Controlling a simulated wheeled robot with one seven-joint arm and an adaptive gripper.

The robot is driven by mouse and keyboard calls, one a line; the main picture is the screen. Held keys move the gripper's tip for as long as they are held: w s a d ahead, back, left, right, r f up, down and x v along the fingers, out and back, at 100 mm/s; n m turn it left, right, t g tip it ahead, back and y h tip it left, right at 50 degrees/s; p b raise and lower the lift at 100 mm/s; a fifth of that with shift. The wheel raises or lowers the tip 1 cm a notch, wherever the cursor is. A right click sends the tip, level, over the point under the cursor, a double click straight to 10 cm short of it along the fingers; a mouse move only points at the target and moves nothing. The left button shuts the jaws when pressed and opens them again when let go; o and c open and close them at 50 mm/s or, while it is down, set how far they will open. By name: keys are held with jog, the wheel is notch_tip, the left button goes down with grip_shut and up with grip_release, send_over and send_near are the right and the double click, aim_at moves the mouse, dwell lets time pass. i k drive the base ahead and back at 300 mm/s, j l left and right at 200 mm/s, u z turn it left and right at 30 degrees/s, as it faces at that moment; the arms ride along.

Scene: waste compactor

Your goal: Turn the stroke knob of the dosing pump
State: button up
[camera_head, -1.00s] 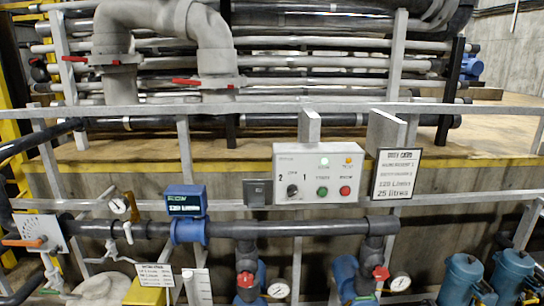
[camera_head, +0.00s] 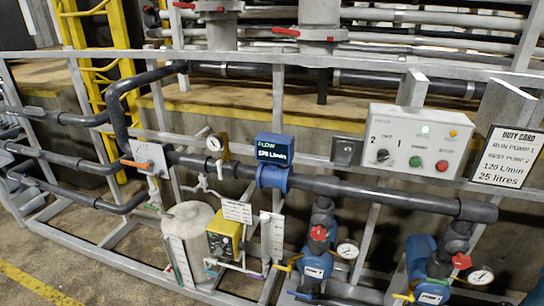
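The dosing pump appears to be the yellow box (camera_head: 225,238) low on the skid, left of the picture's middle. Its front face carries small dark parts, too small for me to tell which is the stroke knob. A white label card (camera_head: 237,211) hangs just above it. A pale round tank (camera_head: 188,222) stands at its left, and a clear graduated tube (camera_head: 272,237) stands at its right. My gripper is not in view.
A flow meter (camera_head: 273,162) sits on the dark horizontal pipe above. A control box (camera_head: 415,140) and a duty card (camera_head: 507,158) are at the right, with blue pumps (camera_head: 316,268) below. Grey frame rails cross in front. Open concrete floor (camera_head: 80,270) lies at lower left.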

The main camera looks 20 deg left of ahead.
aim_at(220, 250)
jog(key=u, duration=1.3)
